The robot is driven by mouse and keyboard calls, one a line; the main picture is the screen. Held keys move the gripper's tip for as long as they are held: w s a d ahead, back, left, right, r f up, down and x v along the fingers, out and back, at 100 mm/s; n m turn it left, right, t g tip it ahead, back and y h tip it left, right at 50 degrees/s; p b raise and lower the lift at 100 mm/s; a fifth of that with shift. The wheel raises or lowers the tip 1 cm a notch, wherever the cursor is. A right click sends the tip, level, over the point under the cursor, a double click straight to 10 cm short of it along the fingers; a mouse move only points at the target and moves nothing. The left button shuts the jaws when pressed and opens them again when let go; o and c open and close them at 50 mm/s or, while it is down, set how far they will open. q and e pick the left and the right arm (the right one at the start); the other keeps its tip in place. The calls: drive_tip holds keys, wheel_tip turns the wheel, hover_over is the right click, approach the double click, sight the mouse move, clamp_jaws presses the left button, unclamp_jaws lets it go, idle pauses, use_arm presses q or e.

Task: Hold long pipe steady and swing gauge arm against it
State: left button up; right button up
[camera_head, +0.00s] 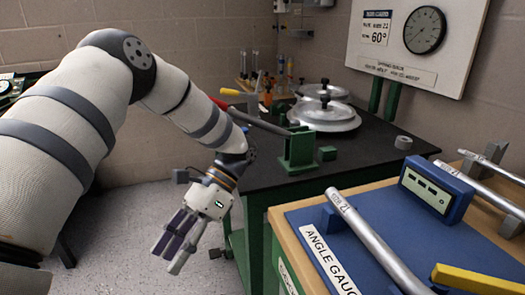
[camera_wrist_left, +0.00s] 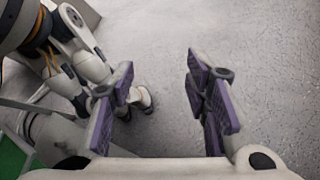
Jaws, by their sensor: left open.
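A long grey metal pipe (camera_head: 375,240) marked 21 lies slantwise on the blue angle gauge board (camera_head: 308,229) at the lower right, its far end at a blue block. A yellow bar (camera_head: 478,281), which may be the gauge arm, lies to the right of the pipe's near part; the frame edge cuts it off. The two look apart. My left gripper (camera_head: 183,240) hangs over the floor, left of the board and clear of the pipe. It is open and empty, with purple-padded fingers apart in the left wrist view (camera_wrist_left: 165,100).
A blue digital readout (camera_head: 437,190) stands on the board's far side. More pipes (camera_head: 480,185) lie at the right. A black table (camera_head: 375,150) behind holds a green bender (camera_head: 299,150) and metal lids (camera_head: 325,115). The floor (camera_head: 130,235) around my left gripper is clear.

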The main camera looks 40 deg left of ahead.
use_arm(q)
drive_tip(key=w+d+r+n+t+h, duration=0.1)
drive_tip(key=w+d+r+n+t, duration=0.5)
drive_tip(key=w+d+r, duration=0.6)
drive_tip(key=n+t+h, duration=0.2)
drive_tip(key=n+h, duration=0.1)
drive_tip(key=n, duration=0.6)
approach(359, 217)
drive_tip(key=x, duration=0.9)
drive_tip(key=shift+s+f, duration=0.1)
